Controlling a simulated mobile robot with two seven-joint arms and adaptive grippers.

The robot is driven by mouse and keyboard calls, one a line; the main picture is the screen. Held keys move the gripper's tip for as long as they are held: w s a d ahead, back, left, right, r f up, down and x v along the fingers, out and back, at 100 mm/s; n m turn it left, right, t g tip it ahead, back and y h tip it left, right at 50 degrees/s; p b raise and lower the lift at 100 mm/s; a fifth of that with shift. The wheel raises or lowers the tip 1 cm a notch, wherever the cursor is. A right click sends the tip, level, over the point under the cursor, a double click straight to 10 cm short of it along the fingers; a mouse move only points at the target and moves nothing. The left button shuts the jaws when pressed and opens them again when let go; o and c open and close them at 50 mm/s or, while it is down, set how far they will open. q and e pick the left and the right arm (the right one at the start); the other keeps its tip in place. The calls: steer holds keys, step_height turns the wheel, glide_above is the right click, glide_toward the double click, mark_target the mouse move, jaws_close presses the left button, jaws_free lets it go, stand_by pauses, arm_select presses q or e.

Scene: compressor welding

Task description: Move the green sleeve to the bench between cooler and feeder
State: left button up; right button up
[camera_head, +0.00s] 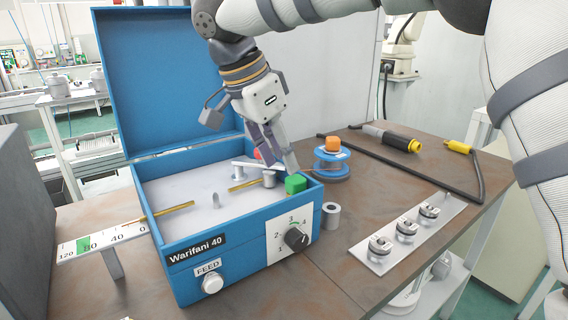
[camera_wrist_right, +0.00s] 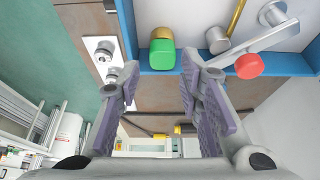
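The green sleeve (camera_head: 296,184) is a small green block at the front right corner of the open blue feeder box (camera_head: 190,240), marked "Warifani 40". In the right wrist view the green sleeve (camera_wrist_right: 161,60) shows between and beyond my fingertips, overlapping the blue rim. My right gripper (camera_head: 280,162) points down just above and behind the sleeve. Its fingers (camera_wrist_right: 160,80) are apart with nothing between them; contact with the sleeve cannot be told. A blue spool-like piece with an orange top (camera_head: 332,160), possibly the cooler, stands on the bench right of the box. My left gripper is not in view.
The brown bench (camera_head: 345,255) has a grey metal ring (camera_head: 331,216) near the box. A plate with three metal fittings (camera_head: 407,229) lies to the right. A raised blue lid (camera_head: 165,80) stands at the back.

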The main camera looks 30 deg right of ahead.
mark_target(290, 180)
steer(key=x, duration=0.5)
steer(key=shift+w+d+f, duration=0.1)
steer(key=shift+f, duration=0.15)
jaws_close()
steer(key=shift+c, duration=1.5)
jaws_free()
jaws_close()
steer(key=shift+c, duration=1.1)
jaws_free()
jaws_close()
steer(key=shift+r, duration=0.1)
